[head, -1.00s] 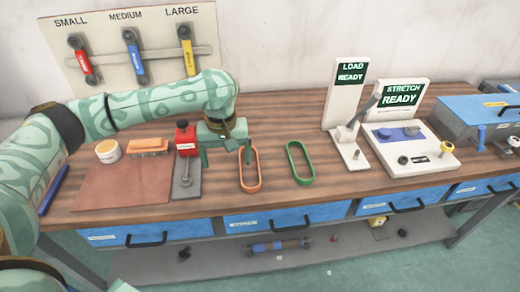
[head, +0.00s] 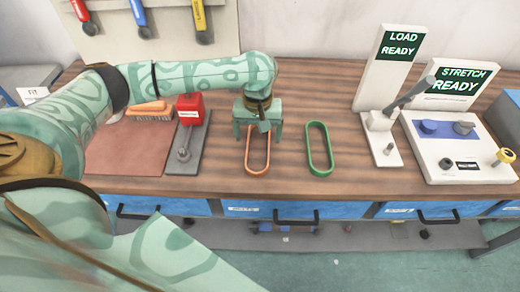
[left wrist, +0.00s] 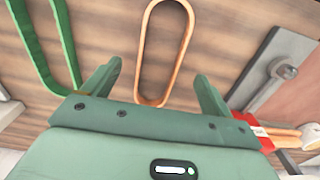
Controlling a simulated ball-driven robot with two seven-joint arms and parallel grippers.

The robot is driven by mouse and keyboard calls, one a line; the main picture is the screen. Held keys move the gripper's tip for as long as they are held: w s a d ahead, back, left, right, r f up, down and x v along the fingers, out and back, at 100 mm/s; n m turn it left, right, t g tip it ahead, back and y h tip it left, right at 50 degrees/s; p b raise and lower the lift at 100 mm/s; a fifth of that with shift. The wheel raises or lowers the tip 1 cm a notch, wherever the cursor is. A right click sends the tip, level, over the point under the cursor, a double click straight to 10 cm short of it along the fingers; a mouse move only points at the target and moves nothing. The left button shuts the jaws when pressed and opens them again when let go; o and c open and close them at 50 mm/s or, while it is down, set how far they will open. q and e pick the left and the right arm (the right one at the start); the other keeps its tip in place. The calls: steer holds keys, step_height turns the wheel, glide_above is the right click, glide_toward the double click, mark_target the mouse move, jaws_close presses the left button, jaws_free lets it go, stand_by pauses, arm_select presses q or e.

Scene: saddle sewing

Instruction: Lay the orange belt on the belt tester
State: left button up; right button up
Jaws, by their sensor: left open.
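The orange belt (head: 257,174) is a long oval loop lying on the wooden bench, left of a green loop. It also shows in the left wrist view (left wrist: 152,104). My left gripper (head: 257,138) is open over the far part of the belt and partly hides it. In the left wrist view my left gripper (left wrist: 155,85) has one finger to each side of the belt, without visible contact. The white machine with the "STRETCH READY" screen (head: 461,83), seemingly the belt tester, stands at the right with blue and grey parts on its empty top. My right gripper is not in view.
The green belt (head: 332,150) lies just right of the orange one. A "LOAD READY" stand (head: 383,150) with a lever is beyond it. A red block on a grey plate (head: 187,150) and a brown mat (head: 130,150) are at the left. Bare bench lies near the belts.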

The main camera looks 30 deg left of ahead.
mark_target(258, 155)
arm_select(q)
steer(key=shift+f, duration=0.25)
steer(key=shift+s+f+b, duration=0.1)
steer(key=shift+f+b, duration=0.2)
steer(key=shift+f, duration=0.05)
step_height(258, 155, down, 5)
steer(key=b, duration=0.3)
steer(key=shift+r, duration=0.4)
steer(key=shift+s, duration=0.1)
steer(key=c, duration=1.1)
